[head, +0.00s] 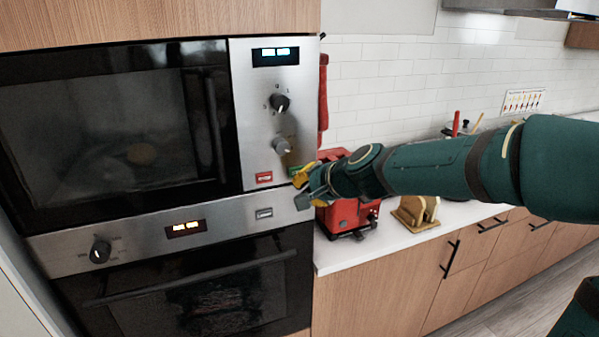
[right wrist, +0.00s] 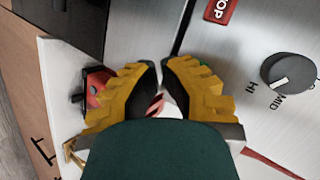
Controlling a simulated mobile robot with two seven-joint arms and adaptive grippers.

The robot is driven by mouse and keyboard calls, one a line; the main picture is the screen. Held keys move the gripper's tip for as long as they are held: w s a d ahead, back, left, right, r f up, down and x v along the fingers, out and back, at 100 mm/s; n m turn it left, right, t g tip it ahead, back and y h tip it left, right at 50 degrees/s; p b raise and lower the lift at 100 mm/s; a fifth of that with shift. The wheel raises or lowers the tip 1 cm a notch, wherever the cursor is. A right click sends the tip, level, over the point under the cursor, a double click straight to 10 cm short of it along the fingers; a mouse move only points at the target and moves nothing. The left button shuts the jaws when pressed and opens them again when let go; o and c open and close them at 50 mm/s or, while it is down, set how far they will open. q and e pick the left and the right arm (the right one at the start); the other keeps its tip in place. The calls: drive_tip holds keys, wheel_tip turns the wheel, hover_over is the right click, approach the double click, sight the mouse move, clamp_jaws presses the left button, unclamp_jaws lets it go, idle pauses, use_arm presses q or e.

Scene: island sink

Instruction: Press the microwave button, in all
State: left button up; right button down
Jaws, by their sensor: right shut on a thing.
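The built-in microwave (head: 115,130) has a dark glass door, which is shut, and a steel control panel (head: 250,110) on its right side. The panel has a lit display, two knobs, a red stop button (head: 263,178) and a green button (head: 294,170) at the lower right. The stop button also shows in the right wrist view (right wrist: 221,8). My right gripper (head: 303,187) has its yellow fingers at the panel's lower right corner, by the green button. Its fingertips (right wrist: 163,80) are close together; what is between them is unclear. Contact with the green button is hidden. My left gripper is out of view.
An oven (head: 210,290) with its own lit display sits below. Right of the panel, a red appliance (head: 345,215) and a wooden holder (head: 415,212) stand on the white counter (head: 350,257). A red cloth (head: 323,95) hangs beside the panel.

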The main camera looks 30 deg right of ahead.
idle(0.7)
drive_tip(key=shift+w, duration=0.45)
